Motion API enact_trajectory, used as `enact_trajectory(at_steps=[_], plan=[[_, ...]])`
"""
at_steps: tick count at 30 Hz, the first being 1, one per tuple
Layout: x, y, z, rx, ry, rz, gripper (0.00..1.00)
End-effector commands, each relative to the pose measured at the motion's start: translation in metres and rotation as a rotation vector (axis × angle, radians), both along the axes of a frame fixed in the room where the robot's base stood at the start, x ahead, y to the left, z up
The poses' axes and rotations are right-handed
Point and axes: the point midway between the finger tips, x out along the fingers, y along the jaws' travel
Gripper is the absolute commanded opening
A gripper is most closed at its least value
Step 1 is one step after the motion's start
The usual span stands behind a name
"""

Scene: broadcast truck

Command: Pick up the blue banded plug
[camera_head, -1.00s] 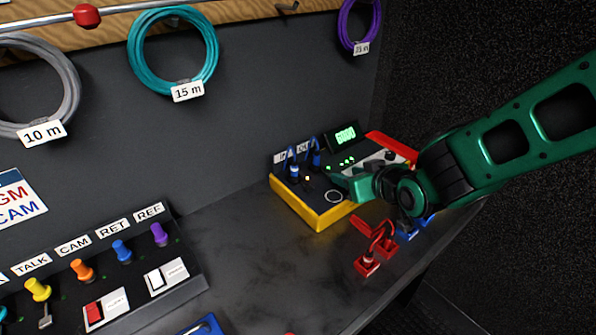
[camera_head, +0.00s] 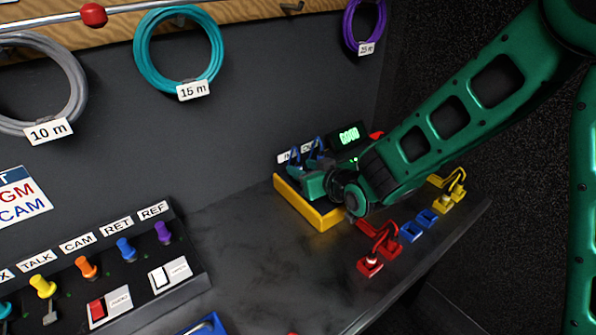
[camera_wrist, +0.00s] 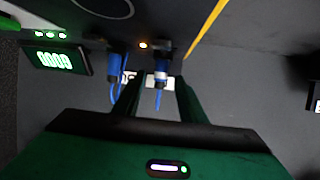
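The blue banded plug (camera_wrist: 161,72), with a pale band, stands at the device in the wrist view, its blue cable toward me. My gripper (camera_wrist: 158,84) is open, with one finger on each side of the plug and gaps visible between. A second blue plug (camera_wrist: 116,68) is just left, outside the left finger; I see no band on it. In the head view my gripper (camera_head: 313,184) is low over the yellow-edged box (camera_head: 322,219), partly hiding the plugs; their blue cables (camera_head: 319,146) arch behind it.
A green-lit display (camera_head: 348,136) stands behind the box. Red connectors (camera_head: 372,262), blue blocks (camera_head: 411,232) and yellow connectors (camera_head: 447,200) lie to the right on the dark bench. A panel of coloured plugs (camera_head: 125,249) is at left.

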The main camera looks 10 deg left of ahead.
Motion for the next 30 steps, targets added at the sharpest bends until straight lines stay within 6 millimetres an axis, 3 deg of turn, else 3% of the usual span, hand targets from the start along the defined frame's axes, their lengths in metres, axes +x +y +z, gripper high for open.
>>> enact_trajectory(at_steps=[6,15,20,30], plan=[[0.019,0.016,-0.010,-0.002,0.001,0.001,0.38],[0.023,0.018,-0.011,-0.001,-0.001,0.000,0.38],[0.023,0.018,-0.011,-0.001,0.000,0.000,0.02],[0.023,0.018,-0.010,-0.001,-0.001,-0.001,0.00]])
